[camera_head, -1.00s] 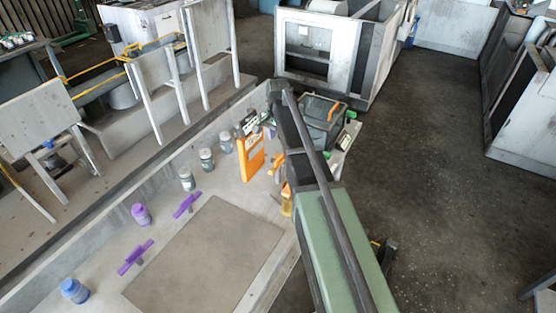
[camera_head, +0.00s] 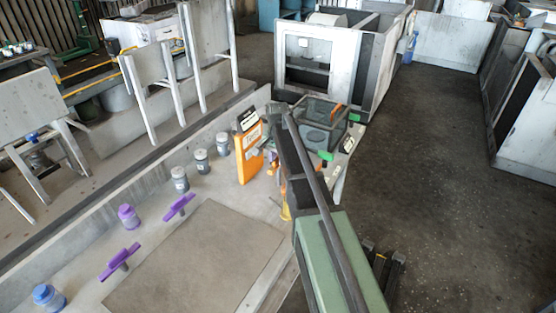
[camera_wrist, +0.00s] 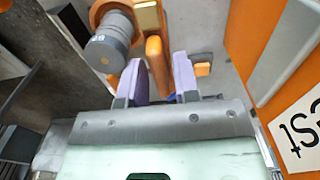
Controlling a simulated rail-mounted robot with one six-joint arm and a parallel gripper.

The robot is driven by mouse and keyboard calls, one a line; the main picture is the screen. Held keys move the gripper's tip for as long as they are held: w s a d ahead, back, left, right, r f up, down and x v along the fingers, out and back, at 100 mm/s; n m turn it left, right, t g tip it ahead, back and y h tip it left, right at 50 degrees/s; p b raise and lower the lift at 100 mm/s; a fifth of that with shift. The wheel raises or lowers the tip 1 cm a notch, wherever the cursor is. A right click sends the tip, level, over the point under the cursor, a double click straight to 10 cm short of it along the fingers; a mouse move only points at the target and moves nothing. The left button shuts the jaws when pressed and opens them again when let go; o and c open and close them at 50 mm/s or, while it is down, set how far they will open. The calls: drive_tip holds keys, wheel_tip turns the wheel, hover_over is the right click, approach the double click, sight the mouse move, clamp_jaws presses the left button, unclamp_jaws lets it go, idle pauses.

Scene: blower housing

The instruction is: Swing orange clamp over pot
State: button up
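In the wrist view, an orange clamp lever (camera_wrist: 156,62) stands between and just beyond the two pale purple fingers of my gripper (camera_wrist: 160,84). The fingers are apart, with gaps showing beside the lever. A grey cylindrical pot (camera_wrist: 108,44) with a label is left of the lever, beside an orange holder (camera_wrist: 100,10). In the head view, my arm hides the gripper and most of the clamp area. Small orange parts (camera_head: 272,168) show left of my arm.
A large orange case (camera_head: 248,155) stands close by; it fills the right of the wrist view (camera_wrist: 262,45). Several jars, such as a grey one (camera_head: 180,180), and purple clamps (camera_head: 120,262) line the bench. A dark box (camera_head: 322,125) sits at the bench's far end.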

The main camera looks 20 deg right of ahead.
clamp_jaws()
drive_tip(key=shift+n, duration=0.4)
drive_tip(key=n, duration=0.6)
drive_tip(key=shift+n, duration=0.3)
drive_tip(key=n, duration=1)
